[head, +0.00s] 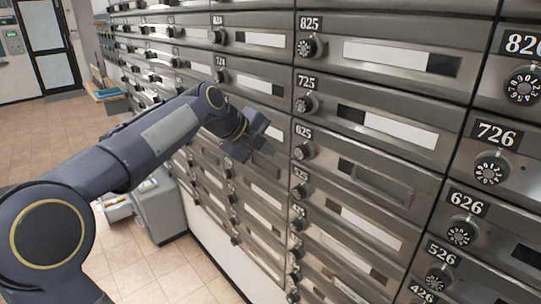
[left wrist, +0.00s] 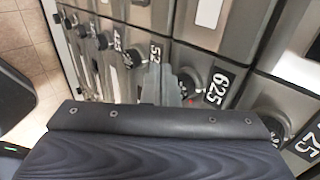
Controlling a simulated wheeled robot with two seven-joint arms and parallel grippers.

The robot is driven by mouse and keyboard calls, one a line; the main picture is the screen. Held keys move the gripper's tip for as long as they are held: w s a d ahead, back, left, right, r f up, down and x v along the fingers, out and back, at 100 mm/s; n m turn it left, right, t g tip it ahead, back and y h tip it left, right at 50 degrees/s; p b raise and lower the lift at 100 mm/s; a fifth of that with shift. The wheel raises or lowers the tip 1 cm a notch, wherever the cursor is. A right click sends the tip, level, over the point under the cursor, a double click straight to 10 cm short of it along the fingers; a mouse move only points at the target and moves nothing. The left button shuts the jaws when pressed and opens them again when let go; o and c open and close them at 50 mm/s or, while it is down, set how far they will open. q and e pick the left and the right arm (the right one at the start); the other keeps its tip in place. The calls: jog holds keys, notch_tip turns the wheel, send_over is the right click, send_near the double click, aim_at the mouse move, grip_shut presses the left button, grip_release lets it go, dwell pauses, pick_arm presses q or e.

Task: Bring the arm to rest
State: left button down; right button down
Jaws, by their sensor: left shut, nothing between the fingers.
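My left arm (head: 150,145) comes in from the left in the head view and reaches toward the wall of mailboxes. My left gripper (head: 262,146) is shut and empty, in front of the mailbox doors just left of the 625 column. In the left wrist view, its grey fingers (left wrist: 162,84) show beyond my dark wrist housing, near the 625 dial (left wrist: 190,83). I cannot tell whether the fingers touch the mailbox front. My right gripper is not in view.
The mailbox wall (head: 385,85) with dials and number plates fills the right side. A grey bin (head: 160,208) stands on the tiled floor at its foot. A glass door (head: 50,45) is at the far left. Open tiled floor (head: 45,135) lies left of the mailboxes.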

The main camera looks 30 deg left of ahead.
pick_arm(q)
jog(key=v, duration=0.7)
jog(key=s+d+f+n+g, duration=0.1)
jog(key=s+d+f+n, duration=0.2)
jog(key=s+f+n, duration=0.5)
jog(key=s+d+f+n+g, duration=0.1)
jog(key=s+d+f+n, duration=0.3)
jog(key=s+f+n, duration=0.4)
jog(key=s+d+f+n+g, duration=0.1)
jog(key=s+d+f+n, duration=0.3)
jog(key=s+f+n, duration=0.4)
jog(key=shift+s+f+n+b, duration=0.25)
jog(key=shift+s+n+b, duration=0.1)
jog(key=shift+s, duration=0.75)
